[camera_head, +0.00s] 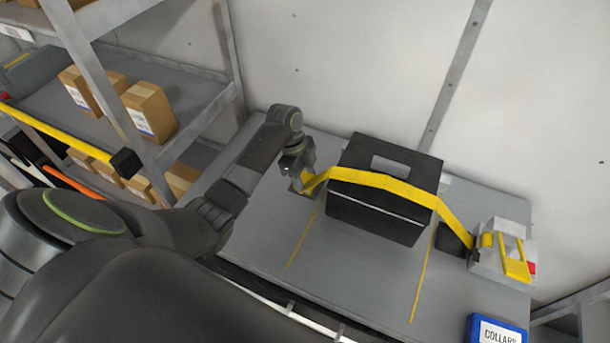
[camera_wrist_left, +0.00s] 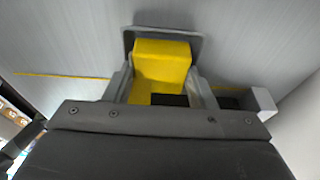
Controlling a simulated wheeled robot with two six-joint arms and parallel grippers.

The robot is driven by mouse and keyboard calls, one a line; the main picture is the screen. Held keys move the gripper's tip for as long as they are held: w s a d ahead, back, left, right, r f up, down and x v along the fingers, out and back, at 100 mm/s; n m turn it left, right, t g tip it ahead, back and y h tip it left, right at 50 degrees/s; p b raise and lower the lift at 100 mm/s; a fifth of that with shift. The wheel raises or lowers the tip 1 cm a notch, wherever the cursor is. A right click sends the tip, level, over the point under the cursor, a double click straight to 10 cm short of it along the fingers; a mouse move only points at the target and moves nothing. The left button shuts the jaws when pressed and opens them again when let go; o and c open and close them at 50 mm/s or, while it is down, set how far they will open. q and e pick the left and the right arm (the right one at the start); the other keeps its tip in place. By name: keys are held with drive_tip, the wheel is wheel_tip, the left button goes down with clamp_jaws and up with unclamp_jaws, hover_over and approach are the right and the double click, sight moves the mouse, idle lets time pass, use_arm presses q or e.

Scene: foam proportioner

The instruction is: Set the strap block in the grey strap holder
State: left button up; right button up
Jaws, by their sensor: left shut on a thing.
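The yellow strap block (camera_wrist_left: 161,62) is between the two grey fingers of my left gripper (camera_wrist_left: 163,88), which is shut on it. In the head view my left gripper (camera_head: 304,184) is low over the table, left of a black case, with the block (camera_head: 309,182) mostly hidden. The yellow strap (camera_head: 385,181) runs from the block across the case to a light grey unit at the right. In the wrist view a grey part with a raised rim (camera_wrist_left: 199,44) lies just beyond the block. It may be the strap holder; I cannot tell whether they touch. My right gripper is not in view.
The black case (camera_head: 375,215) stands mid-table (camera_head: 275,225) between two yellow lines. The light grey unit (camera_head: 487,266) with yellow bars stands at the right end. A blue collars bin (camera_head: 482,325) is at the front right. Shelves with cartons (camera_head: 148,108) stand left; a wall is behind.

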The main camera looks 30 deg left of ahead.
use_arm(q)
drive_tip(key=shift+s+f, duration=0.3)
drive_tip(key=shift+f, duration=0.3)
drive_tip(key=o, duration=1.1)
drive_tip(key=shift+d+f+b, duration=0.1)
drive_tip(key=shift+f+b, duration=0.15)
drive_tip(key=shift+b, duration=0.05)
drive_tip(key=shift+r, duration=0.4)
drive_tip(key=shift+w+v, duration=0.15)
drive_tip(key=shift+v, duration=3.1)
drive_tip(key=shift+w+v, duration=0.1)
drive_tip(key=shift+v, duration=3.1)
